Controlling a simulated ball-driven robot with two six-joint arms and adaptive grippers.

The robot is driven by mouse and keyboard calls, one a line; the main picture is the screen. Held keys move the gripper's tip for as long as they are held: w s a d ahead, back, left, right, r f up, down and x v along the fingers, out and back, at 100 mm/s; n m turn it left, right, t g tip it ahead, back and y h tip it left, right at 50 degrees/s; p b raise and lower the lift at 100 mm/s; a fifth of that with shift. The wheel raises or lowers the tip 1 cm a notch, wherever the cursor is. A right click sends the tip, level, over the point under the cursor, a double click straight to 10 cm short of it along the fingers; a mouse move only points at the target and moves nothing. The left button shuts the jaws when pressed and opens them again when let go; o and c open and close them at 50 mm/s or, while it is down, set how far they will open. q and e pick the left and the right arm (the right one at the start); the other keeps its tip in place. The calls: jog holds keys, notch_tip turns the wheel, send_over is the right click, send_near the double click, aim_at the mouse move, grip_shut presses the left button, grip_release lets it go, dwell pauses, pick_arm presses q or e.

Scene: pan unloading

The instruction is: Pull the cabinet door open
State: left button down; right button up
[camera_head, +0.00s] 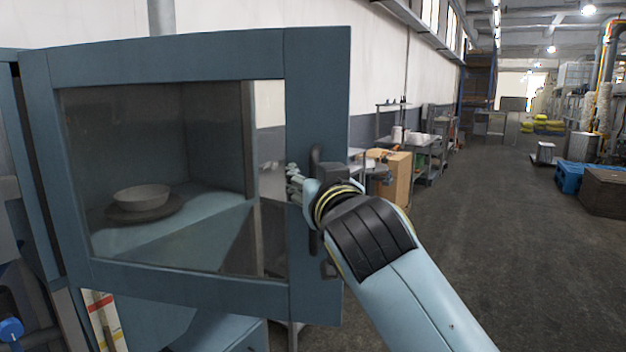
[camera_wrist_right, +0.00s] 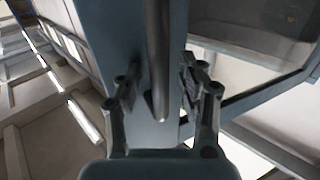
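The cabinet door (camera_head: 170,293) is a blue-grey frame with a glass pane, at the left and centre of the head view. It stands partly open, since the room's wall shows through the pane beside the cabinet's side. Its dark vertical handle (camera_head: 315,160) is on the right stile; the handle bar also shows in the wrist view (camera_wrist_right: 157,50). My right gripper (camera_wrist_right: 160,88) has a finger on each side of the bar, with visible gaps, so it looks open around the handle. In the head view the right gripper (camera_head: 296,182) is partly hidden by its wrist. My left gripper is not seen.
A white bowl (camera_head: 142,197) sits on a brownish plate (camera_head: 118,214) inside the cabinet, behind the glass.

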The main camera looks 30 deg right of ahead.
aim_at(308, 113)
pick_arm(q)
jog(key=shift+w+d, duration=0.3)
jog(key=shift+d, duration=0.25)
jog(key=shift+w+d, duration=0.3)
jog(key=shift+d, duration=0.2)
pick_arm(e)
notch_tip(308, 113, up, 10)
jog(key=shift+d+f, duration=0.1)
jog(key=shift+d, duration=0.05)
